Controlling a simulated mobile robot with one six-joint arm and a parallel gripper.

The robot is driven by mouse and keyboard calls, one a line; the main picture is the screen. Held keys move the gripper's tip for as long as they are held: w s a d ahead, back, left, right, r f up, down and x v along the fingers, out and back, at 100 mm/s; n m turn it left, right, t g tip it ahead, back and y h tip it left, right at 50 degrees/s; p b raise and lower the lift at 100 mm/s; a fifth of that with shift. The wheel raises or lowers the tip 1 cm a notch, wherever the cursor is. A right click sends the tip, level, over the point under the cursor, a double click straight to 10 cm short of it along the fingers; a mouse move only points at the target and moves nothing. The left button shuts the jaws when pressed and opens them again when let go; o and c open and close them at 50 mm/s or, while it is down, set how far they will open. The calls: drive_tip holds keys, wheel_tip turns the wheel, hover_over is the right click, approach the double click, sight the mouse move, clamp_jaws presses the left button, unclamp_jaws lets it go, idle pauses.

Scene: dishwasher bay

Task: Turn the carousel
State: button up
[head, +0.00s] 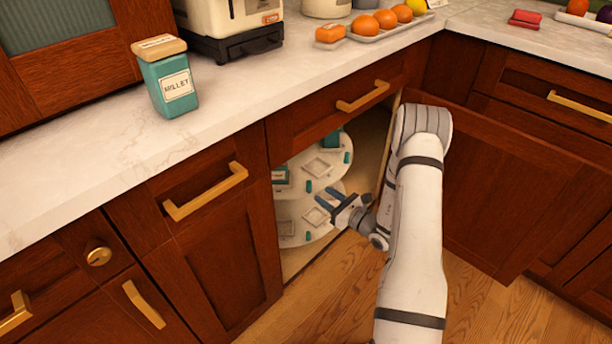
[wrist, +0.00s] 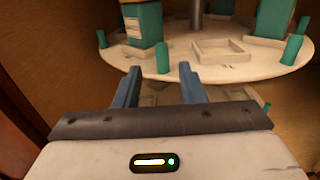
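The carousel (wrist: 225,72) is a pale round tray on a central pole (wrist: 195,12) inside the open corner cabinet. It also shows in the head view (head: 318,160), with a second tier (head: 298,208) below it. Teal boxes (wrist: 143,28) and short teal pegs (wrist: 162,57) stand on the upper tray, with square raised frames between them. My gripper (head: 325,198) is at the cabinet opening with its blue fingers pointing in. In the wrist view the fingers (wrist: 160,84) are apart with nothing between them, near the upper tray's front rim. Whether they touch it I cannot tell.
The open cabinet door (head: 510,190) stands to the right of my arm. A drawer with a brass handle (head: 362,96) is above the opening. A teal millet canister (head: 168,78) stands on the counter, with oranges (head: 376,20) farther back.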

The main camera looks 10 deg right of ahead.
sight(309, 191)
drive_tip(key=b+x, duration=0.2)
drive_tip(key=x, duration=0.6)
drive_tip(key=shift+w+d, duration=0.1)
clamp_jaws()
idle(0.4)
